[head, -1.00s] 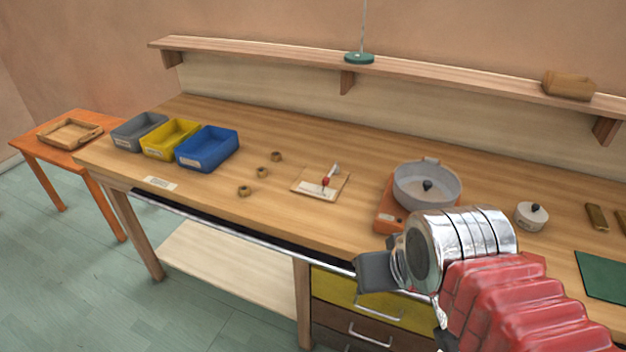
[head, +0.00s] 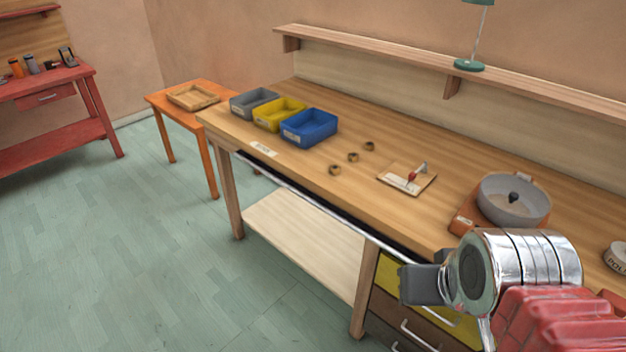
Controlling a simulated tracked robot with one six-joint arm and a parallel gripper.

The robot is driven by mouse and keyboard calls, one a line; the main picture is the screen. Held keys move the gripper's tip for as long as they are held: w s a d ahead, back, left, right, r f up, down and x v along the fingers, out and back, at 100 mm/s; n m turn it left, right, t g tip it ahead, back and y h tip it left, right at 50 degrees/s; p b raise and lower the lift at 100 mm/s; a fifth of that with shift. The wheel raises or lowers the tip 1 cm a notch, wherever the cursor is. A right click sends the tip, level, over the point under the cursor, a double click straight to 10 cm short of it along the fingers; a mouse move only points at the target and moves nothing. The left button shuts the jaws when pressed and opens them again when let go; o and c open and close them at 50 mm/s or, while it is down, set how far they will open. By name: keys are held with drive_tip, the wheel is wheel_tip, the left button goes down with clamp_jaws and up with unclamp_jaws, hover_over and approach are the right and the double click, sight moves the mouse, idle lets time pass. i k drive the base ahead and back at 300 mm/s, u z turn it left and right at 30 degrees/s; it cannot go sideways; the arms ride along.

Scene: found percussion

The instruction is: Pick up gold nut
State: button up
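Three small gold-brown nuts lie apart in a slanting row on the wooden workbench (head: 310,185): a near nut (head: 335,169), a middle nut (head: 353,157) and a far nut (head: 369,147). They sit to the right of the blue bin. My gripper (head: 408,284) shows at the lower right, in front of the bench's front edge and well away from the nuts. Its dark finger part points left. I cannot see a gap between the fingers, so its opening is unclear. No held object is visible.
Blue (head: 310,128), yellow (head: 279,114) and grey (head: 253,102) bins stand at the bench's left end. A board with a red-handled clamp (head: 408,178) and a grey pan (head: 514,200) lie right of the nuts. An orange table (head: 160,101) and red bench (head: 60,85) stand left.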

sight(334, 170)
drive_tip(key=u, duration=0.35)
drive_tip(key=k, duration=0.5)
drive_tip(key=u, duration=0.85)
drive_tip(key=k, duration=0.65)
drive_tip(key=u, duration=0.6)
drive_tip(key=i, duration=1.95)
drive_tip(key=z, duration=0.3)
drive_tip(key=i, duration=0.7)
drive_tip(key=z, duration=0.5)
drive_tip(key=i, duration=0.6)
drive_tip(key=z, duration=0.5)
